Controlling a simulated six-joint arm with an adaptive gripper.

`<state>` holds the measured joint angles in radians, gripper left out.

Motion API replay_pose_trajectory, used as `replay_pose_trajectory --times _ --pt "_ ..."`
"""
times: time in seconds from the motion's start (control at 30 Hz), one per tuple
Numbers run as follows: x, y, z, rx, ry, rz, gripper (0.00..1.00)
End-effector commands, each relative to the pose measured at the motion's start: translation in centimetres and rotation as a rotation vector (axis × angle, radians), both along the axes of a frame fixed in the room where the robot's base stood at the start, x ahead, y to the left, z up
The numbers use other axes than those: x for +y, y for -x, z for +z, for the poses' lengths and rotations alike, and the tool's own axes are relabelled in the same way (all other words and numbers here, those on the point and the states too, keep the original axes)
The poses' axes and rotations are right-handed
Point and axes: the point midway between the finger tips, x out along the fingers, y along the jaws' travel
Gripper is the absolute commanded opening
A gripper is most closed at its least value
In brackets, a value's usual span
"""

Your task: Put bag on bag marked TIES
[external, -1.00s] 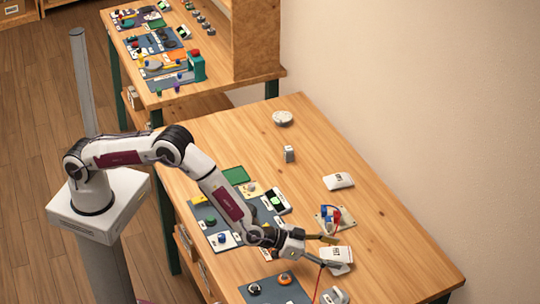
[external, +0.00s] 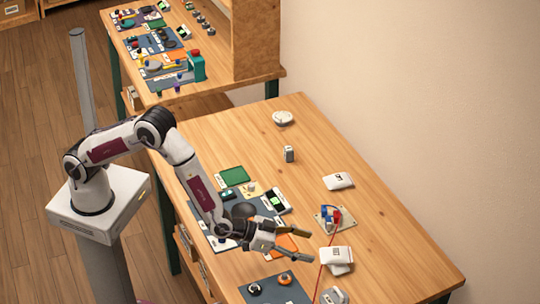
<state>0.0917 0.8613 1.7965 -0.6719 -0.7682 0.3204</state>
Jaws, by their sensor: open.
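Another white bag (external: 338,181) with dark print lies apart, farther back to the right. The print on the bags is too small to read surely, so I cannot tell which is marked TIES. My gripper (external: 311,244) is open and empty, just left of the stacked bags and apart from them.
A small board with blue and red parts (external: 333,218) stands just behind the stacked bags, with a red wire running down past them. Blue mats with dials (external: 274,290) lie to the left. A round white thing (external: 283,118) and a small grey block (external: 289,154) stand farther back. The right edge is clear.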

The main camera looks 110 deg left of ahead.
Motion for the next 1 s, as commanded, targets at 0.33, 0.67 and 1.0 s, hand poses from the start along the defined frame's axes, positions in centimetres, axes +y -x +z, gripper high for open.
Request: replay_pose_trajectory --times 0.33,0.67,1.0 --pt "-0.6 1.4 0.7 -0.001 0.000 0.000 0.64" --pt "-0.6 1.5 0.7 0.000 0.001 0.000 0.64" --pt "-0.6 1.5 0.7 0.000 0.001 0.000 0.64"
